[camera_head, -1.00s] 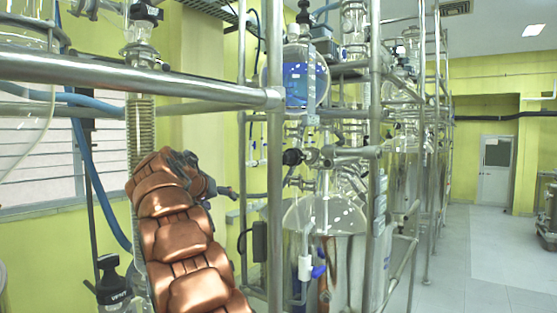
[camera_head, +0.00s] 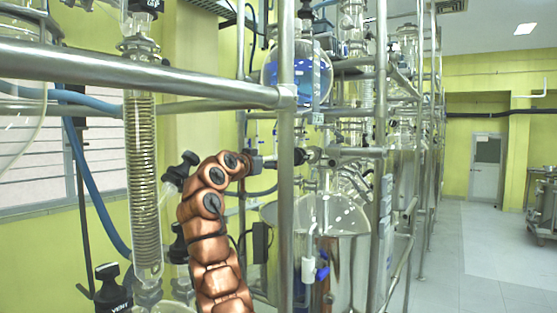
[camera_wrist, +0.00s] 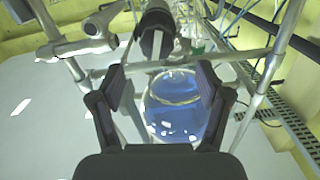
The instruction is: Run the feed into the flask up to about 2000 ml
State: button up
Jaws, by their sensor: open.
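A round glass feed vessel (camera_head: 322,70) with blue liquid hangs high behind the steel post in the head view. It shows between my fingers in the wrist view (camera_wrist: 175,118), farther off. A black valve knob (camera_head: 299,156) sits below the vessel; a dark knob also shows ahead of my fingers in the wrist view (camera_wrist: 155,28). The large glass flask (camera_head: 330,214) stands under the valve, its lower part wrapped in shiny metal; its level is unreadable. My gripper (camera_head: 270,160) is just left of the knob, partly behind the post. In the wrist view my gripper (camera_wrist: 160,90) is open and empty.
A steel post (camera_head: 286,210) and a horizontal rail (camera_head: 150,82) stand close to my arm. A glass coil condenser (camera_head: 142,185) is at its left. Open floor (camera_head: 480,260) lies to the right.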

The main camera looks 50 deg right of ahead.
jog(key=d+p, duration=0.4)
jog(key=d, duration=0.4)
jog(key=shift+p, duration=0.3)
